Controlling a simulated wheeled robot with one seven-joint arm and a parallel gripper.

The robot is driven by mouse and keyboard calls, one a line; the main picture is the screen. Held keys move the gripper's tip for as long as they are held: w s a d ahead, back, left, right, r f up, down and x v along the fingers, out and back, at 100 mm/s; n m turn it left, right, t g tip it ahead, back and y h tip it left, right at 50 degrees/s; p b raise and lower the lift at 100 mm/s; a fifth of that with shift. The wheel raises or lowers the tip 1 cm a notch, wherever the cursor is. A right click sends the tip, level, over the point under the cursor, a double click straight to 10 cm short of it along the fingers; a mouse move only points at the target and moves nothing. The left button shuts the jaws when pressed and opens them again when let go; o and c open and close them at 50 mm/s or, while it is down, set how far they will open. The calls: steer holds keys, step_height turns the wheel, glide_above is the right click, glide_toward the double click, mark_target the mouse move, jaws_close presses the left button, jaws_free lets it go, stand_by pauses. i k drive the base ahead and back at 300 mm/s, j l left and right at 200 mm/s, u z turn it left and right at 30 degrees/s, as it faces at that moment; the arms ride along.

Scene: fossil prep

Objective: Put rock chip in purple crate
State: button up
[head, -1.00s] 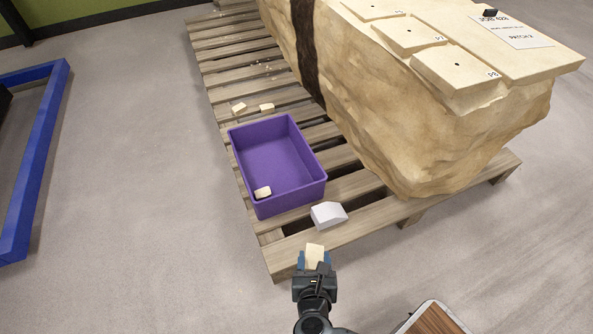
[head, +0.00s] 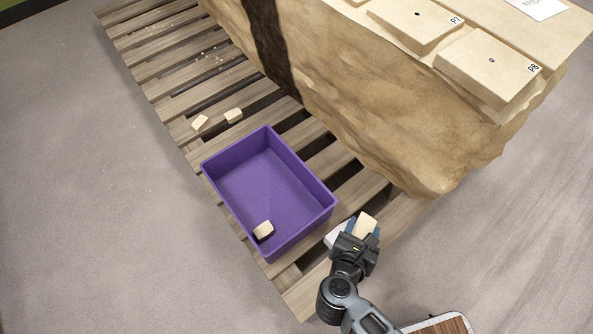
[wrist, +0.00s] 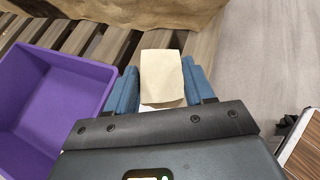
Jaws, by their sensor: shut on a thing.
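My gripper (head: 362,232) is shut on a pale tan rock chip (head: 366,223), which also shows between the blue fingers in the wrist view (wrist: 162,78). The gripper is to the right of the purple crate (head: 222,196), near its front right corner and apart from it. The crate also shows at the left of the wrist view (wrist: 104,72). It is open on top and stands on the pallet. One rock chip (head: 263,230) lies inside it, near the front corner. Two more chips (head: 200,122) (head: 233,115) lie on the pallet slats behind the crate.
A white block (head: 334,236) lies on the pallet, partly hidden behind my gripper. The large tan rock (head: 350,120) stands on the wooden pallet (head: 170,75) behind and right of the crate. Grey floor (head: 80,200) is clear at the left.

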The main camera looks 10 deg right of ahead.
mark_target(305, 204)
steer(key=j+z, duration=0.7)
steer(key=j, duration=0.25)
steer(key=k+j+z, duration=0.1)
steer(key=j+z, duration=0.5)
steer(key=j, duration=0.15)
steer(key=k+j+z, duration=0.2)
steer(key=j+z, duration=0.2)
steer(key=j, duration=0.2)
steer(key=k+j+z, duration=0.1)
steer(key=j+z, duration=0.4)
steer(key=j, duration=1.9)
